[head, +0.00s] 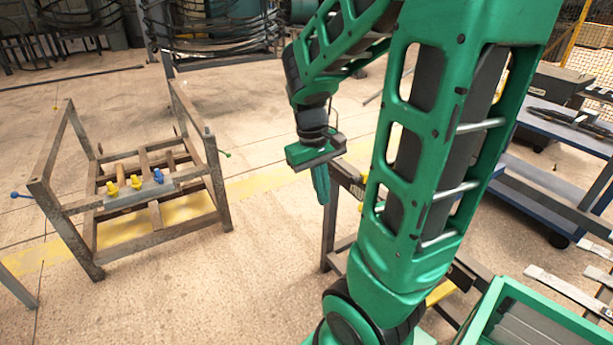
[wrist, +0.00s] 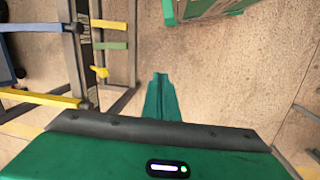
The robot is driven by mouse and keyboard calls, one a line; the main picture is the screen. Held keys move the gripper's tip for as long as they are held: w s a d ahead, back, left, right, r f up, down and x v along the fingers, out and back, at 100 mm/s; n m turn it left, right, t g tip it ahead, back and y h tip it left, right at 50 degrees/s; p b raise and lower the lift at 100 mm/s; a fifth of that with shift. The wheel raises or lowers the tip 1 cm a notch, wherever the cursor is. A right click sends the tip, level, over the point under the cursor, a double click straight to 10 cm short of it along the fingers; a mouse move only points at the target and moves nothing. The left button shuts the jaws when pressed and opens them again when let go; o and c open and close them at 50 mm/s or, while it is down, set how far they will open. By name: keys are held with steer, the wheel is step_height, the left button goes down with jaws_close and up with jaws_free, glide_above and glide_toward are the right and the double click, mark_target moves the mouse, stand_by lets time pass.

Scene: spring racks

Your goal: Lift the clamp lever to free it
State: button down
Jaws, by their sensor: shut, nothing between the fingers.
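My gripper (head: 321,190) is shut and empty, its green fingers pointing down in the head view. In the wrist view the closed fingers (wrist: 160,90) are over bare floor. A rack (wrist: 84,50) with a dark upright beam stands left of the fingers in the wrist view. A small yellow handle (wrist: 100,71) sticks out from its beam, apart from the fingers. It may be the clamp lever, but I cannot tell for sure. In the head view this nearer rack (head: 328,240) is beside my gripper and largely hidden behind my arm.
Another metal rack (head: 75,222) stands at the left with yellow knobs (head: 136,182), a blue knob (head: 158,175), and blue-ended and green-ended rods. A blue cart (head: 560,130) is at the right. Open floor (head: 265,250) lies between the left rack and my gripper.

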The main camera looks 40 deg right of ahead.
steer(key=w+d+f+n+h, duration=0.4)
steer(key=w+f+n, duration=0.15)
steer(key=w, duration=0.45)
steer(key=w+d+f+n+h, duration=0.4)
steer(key=w+f, duration=0.3)
steer(key=w, duration=0.3)
steer(key=w+d+f+n+h, duration=0.4)
steer(key=w+d+f+n, duration=0.15)
steer(key=w, duration=0.45)
steer(key=s+d+f, duration=0.1)
steer(key=s+d, duration=0.1)
steer(key=d, duration=0.6)
steer(key=shift+s+d, duration=0.15)
steer(key=shift+s, duration=0.15)
steer(key=shift+s+d+r, duration=0.15)
steer(key=shift+s+r, duration=0.05)
steer(key=shift+r, duration=0.45)
steer(key=shift+f, duration=0.1)
